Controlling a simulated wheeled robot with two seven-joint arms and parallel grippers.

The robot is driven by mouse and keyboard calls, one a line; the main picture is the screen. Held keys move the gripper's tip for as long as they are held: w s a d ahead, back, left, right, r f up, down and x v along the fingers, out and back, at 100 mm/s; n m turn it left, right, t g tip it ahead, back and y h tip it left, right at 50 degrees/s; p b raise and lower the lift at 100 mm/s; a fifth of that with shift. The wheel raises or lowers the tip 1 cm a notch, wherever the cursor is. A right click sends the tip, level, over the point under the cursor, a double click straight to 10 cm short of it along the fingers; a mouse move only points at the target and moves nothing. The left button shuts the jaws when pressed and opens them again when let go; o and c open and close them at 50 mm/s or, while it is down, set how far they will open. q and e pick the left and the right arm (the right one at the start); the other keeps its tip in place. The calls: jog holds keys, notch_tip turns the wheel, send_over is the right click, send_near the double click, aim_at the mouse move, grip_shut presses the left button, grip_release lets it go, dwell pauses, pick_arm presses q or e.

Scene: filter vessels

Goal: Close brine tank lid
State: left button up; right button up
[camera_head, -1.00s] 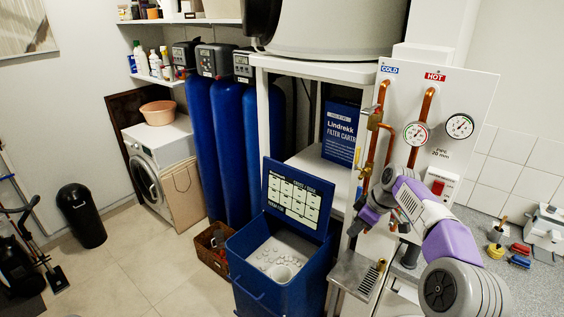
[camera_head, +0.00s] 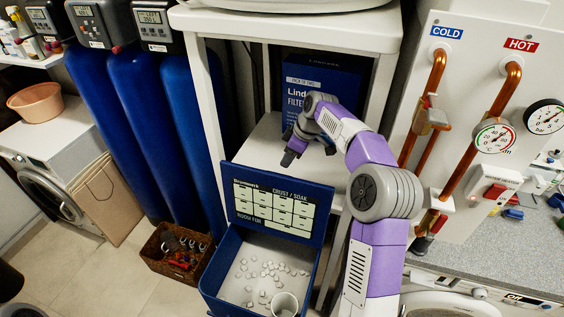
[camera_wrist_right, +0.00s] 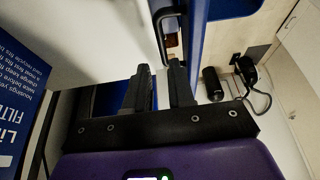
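The blue brine tank (camera_head: 213,270) stands on the floor at bottom centre in the head view, open at the top. Its blue lid (camera_head: 322,200) stands raised at the tank's back edge, with a white printed label facing forward. White salt pieces (camera_head: 262,270) and a white cup-like tube (camera_head: 285,303) show inside. My right gripper (camera_head: 288,157) is above the lid's upper edge, in front of the shelf, apart from the lid as far as I can tell. In the right wrist view its two dark fingers (camera_wrist_right: 162,85) are spread with nothing between them. My left gripper is out of view.
A white shelf frame (camera_head: 210,110) rises behind the tank, with a blue filter carton (camera_head: 300,75) on its shelf. Blue vessels (camera_head: 140,120) and a brown basket (camera_head: 160,255) are to the left. Copper pipes (camera_head: 505,85) and gauges are on the right.

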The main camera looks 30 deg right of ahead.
jog(key=x, duration=0.6)
jog(key=shift+s+a, duration=0.1)
jog(key=shift+s, duration=0.25)
grip_shut()
